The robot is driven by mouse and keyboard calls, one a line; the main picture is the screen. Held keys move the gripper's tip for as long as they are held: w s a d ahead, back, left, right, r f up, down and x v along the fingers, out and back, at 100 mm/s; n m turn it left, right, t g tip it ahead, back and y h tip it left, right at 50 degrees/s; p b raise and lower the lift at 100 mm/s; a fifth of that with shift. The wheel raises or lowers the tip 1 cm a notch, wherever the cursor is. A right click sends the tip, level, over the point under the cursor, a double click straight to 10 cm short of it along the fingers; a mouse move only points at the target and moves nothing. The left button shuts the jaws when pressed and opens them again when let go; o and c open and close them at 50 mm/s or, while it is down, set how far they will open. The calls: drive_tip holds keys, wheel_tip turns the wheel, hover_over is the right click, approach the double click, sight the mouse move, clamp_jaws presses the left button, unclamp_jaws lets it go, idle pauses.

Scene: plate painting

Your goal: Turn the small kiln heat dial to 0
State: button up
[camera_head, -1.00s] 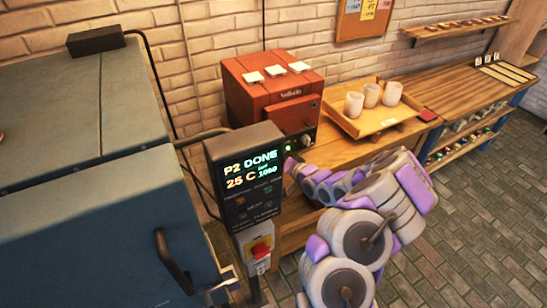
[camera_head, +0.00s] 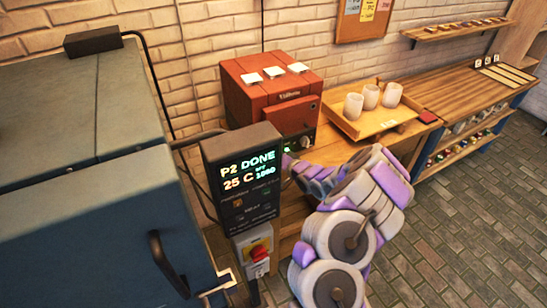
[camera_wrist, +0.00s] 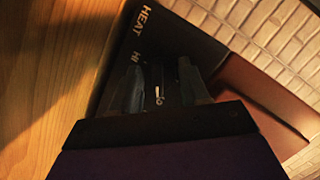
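The small kiln (camera_head: 270,100) is a red box on the wooden bench. The heat dial (camera_wrist: 158,93) is dark with a short white mark and shows between my fingertips. My gripper (camera_wrist: 161,88) has its two dark fingers apart, one on each side of the dial. I cannot tell whether they press on it.
A large blue-grey kiln (camera_head: 75,130) stands at left. A black controller (camera_head: 245,185) reading P2 DONE, 25 C stands close to the left of my arm. A wooden tray (camera_head: 373,125) with white cups (camera_head: 370,97) sits right of the small kiln. Floor at right is clear.

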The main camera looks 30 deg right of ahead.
drive_tip(key=shift+d, duration=0.55)
drive_tip(key=c, duration=0.3)
drive_tip(key=shift+s+f, duration=0.1)
drive_tip(key=shift+c, duration=0.7)
drive_tip(key=shift+a, duration=0.45)
drive_tip(key=shift+c, duration=1)
drive_tip(key=shift+f, duration=0.1)
drive_tip(key=o, duration=0.7)
drive_tip(key=shift+f, duration=0.1)
drive_tip(key=o, duration=0.3)
drive_tip(key=shift+d, duration=0.1)
drive_tip(key=shift+o, duration=0.2)
